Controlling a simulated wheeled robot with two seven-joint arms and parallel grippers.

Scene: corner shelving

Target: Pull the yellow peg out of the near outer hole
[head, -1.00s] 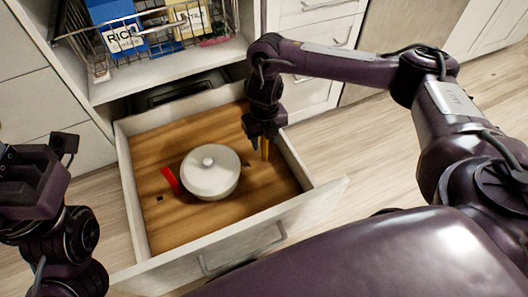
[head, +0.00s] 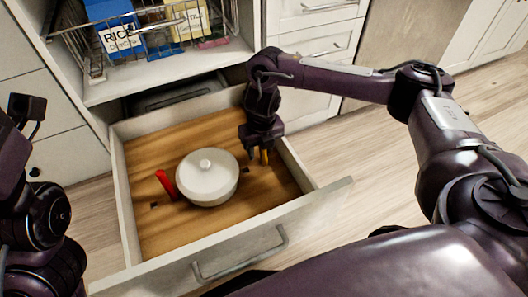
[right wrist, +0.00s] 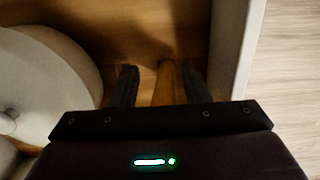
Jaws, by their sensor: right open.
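The yellow peg (head: 264,157) stands upright at the right side of the open drawer's wooden floor, close to the right wall. My right gripper (head: 257,155) points down over it from above. In the right wrist view the yellow peg (right wrist: 167,84) shows between the two spread fingers of my right gripper (right wrist: 161,85), nearer the right finger. The gripper is open, with a visible gap on the left of the peg. The peg's hole is hidden in both views. Of my left arm only parts show at the left edge; its fingers are out of view.
A white lidded pot (head: 207,180) stands mid-drawer, left of the peg. A red peg (head: 166,184) is at the pot's left, near a dark hole (head: 154,205). The drawer's right wall (head: 297,164) is close to my right gripper. A wire basket (head: 150,38) is above.

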